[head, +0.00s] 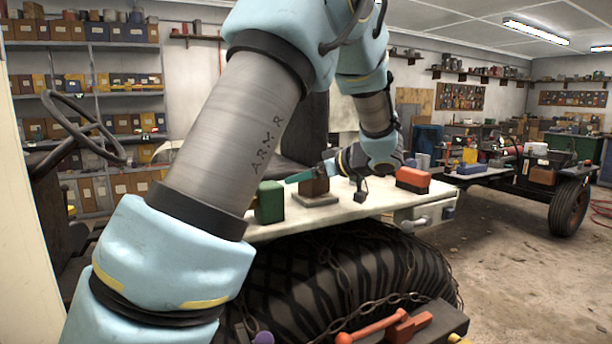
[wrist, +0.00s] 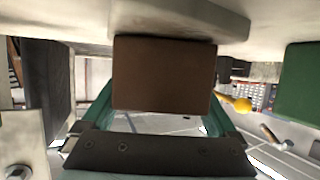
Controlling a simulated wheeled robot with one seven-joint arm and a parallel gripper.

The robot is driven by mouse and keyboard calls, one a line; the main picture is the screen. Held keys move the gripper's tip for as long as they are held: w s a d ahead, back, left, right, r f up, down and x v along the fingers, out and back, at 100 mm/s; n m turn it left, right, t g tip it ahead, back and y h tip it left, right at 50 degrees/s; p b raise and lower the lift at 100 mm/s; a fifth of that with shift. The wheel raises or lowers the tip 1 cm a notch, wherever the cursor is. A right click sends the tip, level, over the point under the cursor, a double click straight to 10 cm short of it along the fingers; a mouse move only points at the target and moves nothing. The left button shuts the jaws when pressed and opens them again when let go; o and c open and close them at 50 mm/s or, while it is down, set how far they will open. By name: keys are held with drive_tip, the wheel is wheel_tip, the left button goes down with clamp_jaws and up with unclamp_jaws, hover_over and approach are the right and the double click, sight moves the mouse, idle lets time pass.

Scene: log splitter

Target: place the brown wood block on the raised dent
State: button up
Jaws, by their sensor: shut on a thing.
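The brown wood block (head: 314,188) is upright between the fingers of my gripper (head: 308,177), just at the top of the small grey raised pad (head: 316,200) on the white table. In the wrist view the brown block (wrist: 163,73) fills the space between the two green fingers of my gripper (wrist: 160,100), with the pad (wrist: 190,20) beyond it. I cannot tell whether the block touches the pad or hangs slightly above it. Any dent in the pad is hidden under the block.
A green block (head: 269,202) stands left of the pad, near the table's front edge. A red block (head: 412,179) lies to the right on the white table (head: 365,208). A large chained tire (head: 350,275) is below the table. My arm covers much of the left.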

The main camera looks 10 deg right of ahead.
drive_tip(key=shift+f, duration=0.15)
drive_tip(key=o, duration=1)
drive_tip(key=shift+o, duration=0.2)
drive_tip(key=shift+s+d+r, duration=0.1)
drive_tip(key=shift+d+r, duration=0.05)
drive_tip(key=shift+r, duration=0.1)
drive_tip(key=b+v, duration=0.2)
drive_tip(key=v, duration=0.9)
drive_tip(key=shift+s+r, duration=0.2)
drive_tip(key=shift+s, duration=0.1)
drive_tip(key=shift+d, duration=0.15)
